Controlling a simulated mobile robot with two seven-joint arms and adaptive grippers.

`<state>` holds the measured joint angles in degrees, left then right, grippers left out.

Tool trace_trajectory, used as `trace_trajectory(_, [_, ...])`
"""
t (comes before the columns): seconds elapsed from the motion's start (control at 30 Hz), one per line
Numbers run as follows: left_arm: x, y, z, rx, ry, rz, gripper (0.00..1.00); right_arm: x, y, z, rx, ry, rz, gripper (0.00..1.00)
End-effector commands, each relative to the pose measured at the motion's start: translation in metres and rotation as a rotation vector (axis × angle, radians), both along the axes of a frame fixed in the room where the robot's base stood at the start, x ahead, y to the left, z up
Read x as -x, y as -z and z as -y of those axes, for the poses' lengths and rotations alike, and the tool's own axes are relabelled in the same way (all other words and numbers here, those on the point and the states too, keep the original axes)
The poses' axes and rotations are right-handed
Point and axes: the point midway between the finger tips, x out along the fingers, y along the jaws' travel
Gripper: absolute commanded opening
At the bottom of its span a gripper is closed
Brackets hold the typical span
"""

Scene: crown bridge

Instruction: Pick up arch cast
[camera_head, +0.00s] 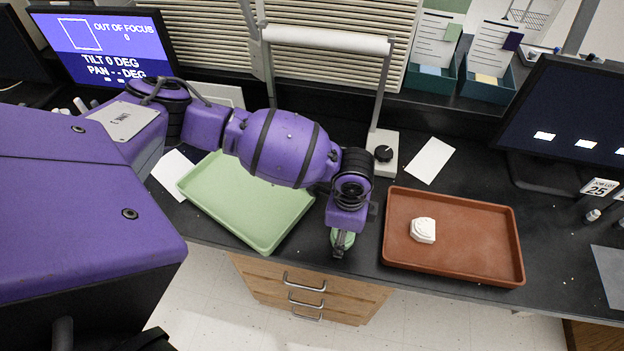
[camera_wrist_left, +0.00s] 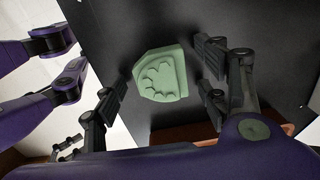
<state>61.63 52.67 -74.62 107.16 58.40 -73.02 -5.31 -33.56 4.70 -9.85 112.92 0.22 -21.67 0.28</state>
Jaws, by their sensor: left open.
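A pale green arch cast (camera_wrist_left: 160,75) lies on the dark bench in the left wrist view, its scalloped arch facing the camera. In the head view, part of this green cast (camera_head: 342,240) shows under my left gripper (camera_head: 339,251), near the bench's front edge; the gripper hides the rest. My left gripper (camera_wrist_left: 161,97) is open, with one finger on each side of the cast and visible gaps between. A white cast (camera_head: 423,230) sits on the brown tray.
A green tray (camera_head: 222,210) lies left of the gripper, and the brown tray (camera_head: 480,264) lies close on the right. A lamp-like stand (camera_head: 385,155) rises behind the gripper. A white card (camera_head: 430,160) lies behind the brown tray. Monitors stand at both sides.

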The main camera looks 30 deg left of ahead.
Motion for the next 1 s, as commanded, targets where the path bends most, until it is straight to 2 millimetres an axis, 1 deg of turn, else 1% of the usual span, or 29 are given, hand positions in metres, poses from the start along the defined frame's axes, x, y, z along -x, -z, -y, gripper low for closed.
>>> trace_trajectory(0.13, [-0.002, -0.001, 0.001, 0.000, 0.001, 0.003, 0.67, -0.002, -0.001, 0.002, 0.004, -0.003, 0.004, 1.00])
trace_trajectory(0.17, [-0.002, -0.002, 0.001, 0.000, 0.001, 0.003, 0.65, -0.001, -0.001, 0.002, 0.005, -0.003, 0.004, 1.00])
trace_trajectory(0.53, [-0.002, -0.002, 0.001, 0.001, 0.001, 0.004, 0.16, 0.003, 0.001, 0.004, 0.008, -0.005, -0.005, 1.00])
trace_trajectory(0.83, [-0.003, -0.005, 0.001, 0.001, 0.001, 0.005, 0.15, 0.003, 0.001, 0.001, 0.002, 0.001, -0.005, 1.00])
trace_trajectory(1.0, [-0.004, -0.019, 0.001, 0.001, 0.001, 0.008, 0.15, 0.000, -0.001, -0.002, -0.004, 0.004, -0.001, 1.00])
